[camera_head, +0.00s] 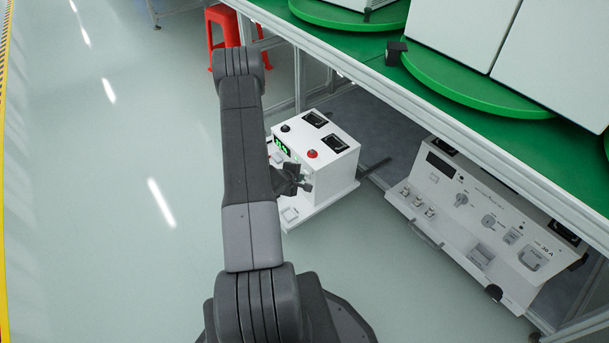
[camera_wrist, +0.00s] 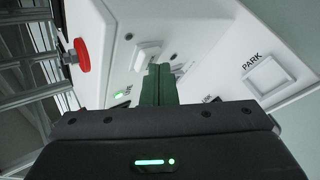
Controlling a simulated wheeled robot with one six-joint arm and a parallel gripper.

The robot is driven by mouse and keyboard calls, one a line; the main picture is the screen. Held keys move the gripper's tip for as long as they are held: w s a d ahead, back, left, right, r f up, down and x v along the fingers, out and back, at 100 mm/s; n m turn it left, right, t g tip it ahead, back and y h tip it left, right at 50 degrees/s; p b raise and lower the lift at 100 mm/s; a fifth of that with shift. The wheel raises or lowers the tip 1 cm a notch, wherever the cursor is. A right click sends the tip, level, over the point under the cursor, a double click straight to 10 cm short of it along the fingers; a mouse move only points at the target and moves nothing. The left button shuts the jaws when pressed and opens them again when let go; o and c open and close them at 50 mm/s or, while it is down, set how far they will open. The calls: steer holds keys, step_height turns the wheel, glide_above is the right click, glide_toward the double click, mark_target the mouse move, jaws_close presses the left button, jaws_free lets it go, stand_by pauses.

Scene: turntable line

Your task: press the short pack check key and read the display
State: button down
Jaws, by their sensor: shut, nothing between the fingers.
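A white test box (camera_head: 335,173) stands low beside the bench in the head view, with a small green-lit display (camera_head: 281,146) whose characters are too small to read. My gripper (camera_head: 304,183) is at the box's near face. In the wrist view, my shut, empty fingers (camera_wrist: 158,84) point at the white panel, their tips close to a raised white key (camera_wrist: 147,54). I cannot tell whether they touch it. The label near that key is mostly hidden by the fingers, so I cannot confirm its name. A square key marked PARK (camera_wrist: 268,75) is to the right.
A red button (camera_head: 312,154) sits on the box top; it also shows in the wrist view (camera_wrist: 81,55). A second white instrument (camera_head: 478,222) stands right, under the green bench (camera_head: 375,60). A red stool (camera_head: 226,27) is behind. Open floor (camera_head: 110,200) lies left.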

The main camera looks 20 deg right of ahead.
steer(key=shift+s+a, duration=0.3)
steer(key=shift+a, duration=0.4)
steer(key=shift+s+a+p, duration=0.2)
steer(key=shift+s+a, duration=0.1)
steer(key=shift+a, duration=0.5)
steer(key=shift+s+a+p, duration=0.25)
steer(key=shift+a, duration=0.5)
steer(key=shift+s+a+p, duration=0.2)
steer(key=shift+s+a, duration=0.1)
steer(key=shift+a, duration=0.5)
steer(key=shift+d, duration=0.1)
steer(key=shift+w+d+f+b, duration=0.1)
steer(key=shift+w+d+b, duration=0.15)
steer(key=shift+d+b, duration=0.3)
steer(key=shift+w+d+f+b, duration=0.1)
steer(key=shift+w+d+b, duration=0.15)
steer(key=shift+b, duration=0.4)
steer(key=shift+d+b, duration=0.15)
steer(key=shift+b, duration=0.3)
